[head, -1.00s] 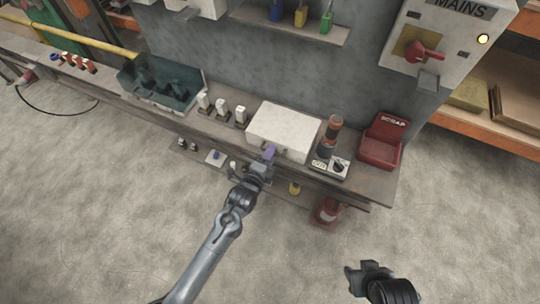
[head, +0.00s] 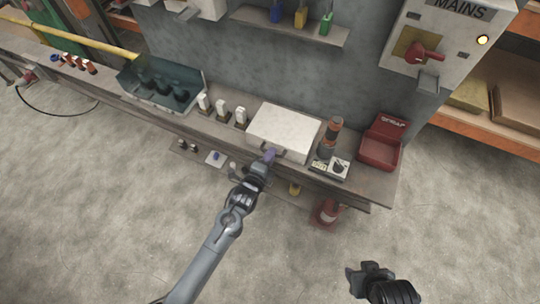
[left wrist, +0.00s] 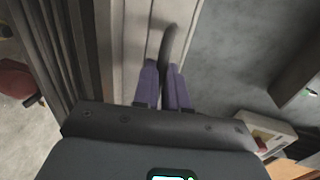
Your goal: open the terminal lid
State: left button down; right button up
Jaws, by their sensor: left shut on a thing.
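The white terminal box with its flat lid (head: 287,124) sits on the bench ledge in the head view, and the lid looks down. A dark handle (head: 278,150) is at its front edge; in the left wrist view it is a dark curved bar (left wrist: 171,42). My left gripper (head: 269,156) is at this front edge, its purple fingers shut on the handle. The fingers also show in the left wrist view (left wrist: 163,84). My right gripper (head: 366,272) is over the floor at the lower right, away from the box; its finger gap is unclear.
To the right of the box stand an orange-and-black cylinder (head: 331,137), a small device with a dial (head: 340,168) and a red scrap bin (head: 379,154). White-topped blocks (head: 222,109) and a teal open tray (head: 184,99) are to the left.

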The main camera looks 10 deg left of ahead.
pick_arm(q)
jog(key=r+g+p, duration=0.1)
jog(key=r+p, duration=0.2)
jog(key=p, duration=0.2)
jog(key=w+r+g+y+p, duration=0.1)
jog(key=r+g+p, duration=0.1)
jog(key=p, duration=0.4)
jog(key=r+g+p, duration=0.2)
jog(key=r+p, duration=0.3)
jog(key=p, duration=0.1)
jog(key=shift+w+d+y, duration=0.15)
jog(key=shift+w+y, duration=0.05)
jog(key=shift+y, duration=0.1)
jog(key=shift+w+d+r+p, duration=0.1)
jog(key=shift+w+r+p, duration=0.2)
jog(key=shift+r+p, duration=0.2)
jog(key=shift+w+d+r+p, duration=0.1)
jog(key=shift+w+r+p, duration=0.2)
jog(key=shift+r+p, duration=0.15)
jog(key=c, duration=1.2)
grip_release()
jog(key=shift+w, duration=0.1)
